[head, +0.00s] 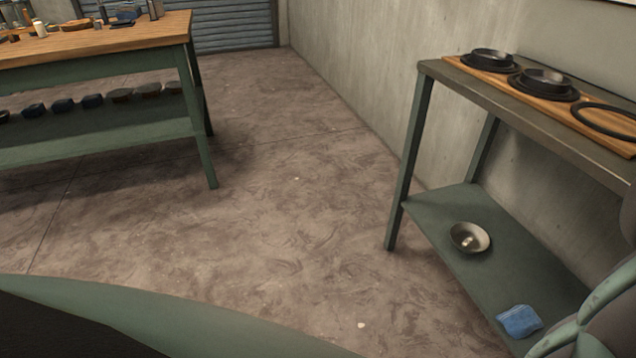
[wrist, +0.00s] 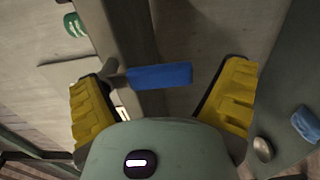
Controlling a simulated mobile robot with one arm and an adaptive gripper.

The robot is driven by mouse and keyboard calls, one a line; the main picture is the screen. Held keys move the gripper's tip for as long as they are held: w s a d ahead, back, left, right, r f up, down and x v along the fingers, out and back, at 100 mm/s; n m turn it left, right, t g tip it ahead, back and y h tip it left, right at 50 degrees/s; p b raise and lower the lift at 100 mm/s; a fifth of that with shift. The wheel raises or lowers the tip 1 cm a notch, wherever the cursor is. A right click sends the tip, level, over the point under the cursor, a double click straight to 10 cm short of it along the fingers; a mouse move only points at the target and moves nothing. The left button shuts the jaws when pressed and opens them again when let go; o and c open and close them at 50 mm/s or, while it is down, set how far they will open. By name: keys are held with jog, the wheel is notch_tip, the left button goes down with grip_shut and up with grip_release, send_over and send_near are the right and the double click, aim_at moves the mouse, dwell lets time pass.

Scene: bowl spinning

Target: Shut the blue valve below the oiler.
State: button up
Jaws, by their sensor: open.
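The blue valve handle (wrist: 160,76) shows in the wrist view as a flat blue lever, lying nearly level across the picture. Its left end meets a small grey fitting. My gripper (wrist: 165,70) is open, with one yellow-padded finger to the left and one to the right. The handle lies in the gap between the fingertips, and no finger visibly touches it. How far beyond the fingers it is, I cannot tell. I cannot make out the oiler for certain in either view. The valve does not show in the head view.
A metal table (head: 500,95) stands at the right wall with dark bowls on wooden bases. Its lower shelf (head: 440,215) holds a bowl (head: 470,238) and a blue cloth (head: 519,321). A workbench (head: 100,45) stands at the left. The floor between is clear.

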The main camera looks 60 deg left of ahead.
jog(key=v, duration=1.1)
jog(key=shift+s, duration=0.2)
